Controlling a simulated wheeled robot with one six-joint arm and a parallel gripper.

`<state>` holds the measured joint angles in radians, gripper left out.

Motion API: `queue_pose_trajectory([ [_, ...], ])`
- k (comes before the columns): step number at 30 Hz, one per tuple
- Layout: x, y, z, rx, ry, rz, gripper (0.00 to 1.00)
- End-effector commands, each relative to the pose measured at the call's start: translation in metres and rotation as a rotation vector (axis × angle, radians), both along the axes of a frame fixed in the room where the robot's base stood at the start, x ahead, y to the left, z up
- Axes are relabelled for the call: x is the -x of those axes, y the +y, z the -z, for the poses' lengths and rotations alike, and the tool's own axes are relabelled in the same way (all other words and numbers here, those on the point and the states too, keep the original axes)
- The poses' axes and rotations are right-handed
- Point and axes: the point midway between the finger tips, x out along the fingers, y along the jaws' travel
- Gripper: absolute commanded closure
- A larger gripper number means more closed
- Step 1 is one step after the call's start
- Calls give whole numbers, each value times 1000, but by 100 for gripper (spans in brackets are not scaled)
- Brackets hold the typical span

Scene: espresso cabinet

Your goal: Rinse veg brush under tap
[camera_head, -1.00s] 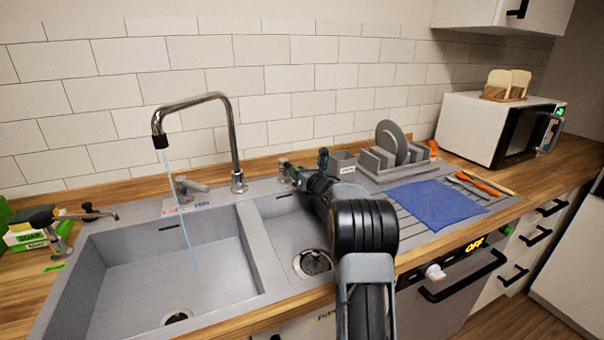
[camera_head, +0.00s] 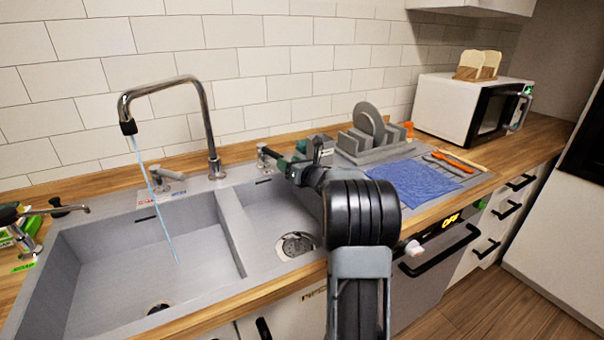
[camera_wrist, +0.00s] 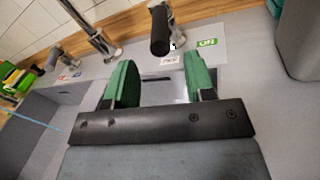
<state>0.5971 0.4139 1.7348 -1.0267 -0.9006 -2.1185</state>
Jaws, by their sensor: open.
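The metal tap (camera_head: 203,115) stands behind the sink, and a thin blue stream (camera_head: 152,195) falls from its spout into the left basin (camera_head: 105,260). I cannot make out a veg brush in either view. My gripper (camera_head: 288,162) is over the back of the smaller right basin (camera_head: 265,210). In the wrist view its green fingers (camera_wrist: 161,84) are apart with nothing held between them. A lever with a black grip (camera_wrist: 160,32) stands just beyond the fingers, beside a green ON label (camera_wrist: 207,43). I cannot tell whether the fingers touch it.
A grey rack with plates (camera_head: 375,140) and a blue cloth (camera_head: 413,181) lie right of the basins. Orange-handled items (camera_head: 458,159) lie beside the cloth. A white microwave (camera_head: 450,100) stands further right. A dispenser (camera_head: 30,225) is at the far left. The tiled wall closes the back.

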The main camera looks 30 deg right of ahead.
Motion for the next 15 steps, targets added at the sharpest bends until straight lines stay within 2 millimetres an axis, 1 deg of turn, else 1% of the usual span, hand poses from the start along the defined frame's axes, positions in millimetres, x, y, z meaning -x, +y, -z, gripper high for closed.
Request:
queue_pose_trajectory([
  [1, 11, -2, 1, 1, 0, 3, 51],
  [6, 40, -6, 0, 0, -1, 2, 51],
  [10, 55, -8, 0, 0, -1, 1, 51],
  [15, 65, -9, 0, 0, 0, 1, 51],
])
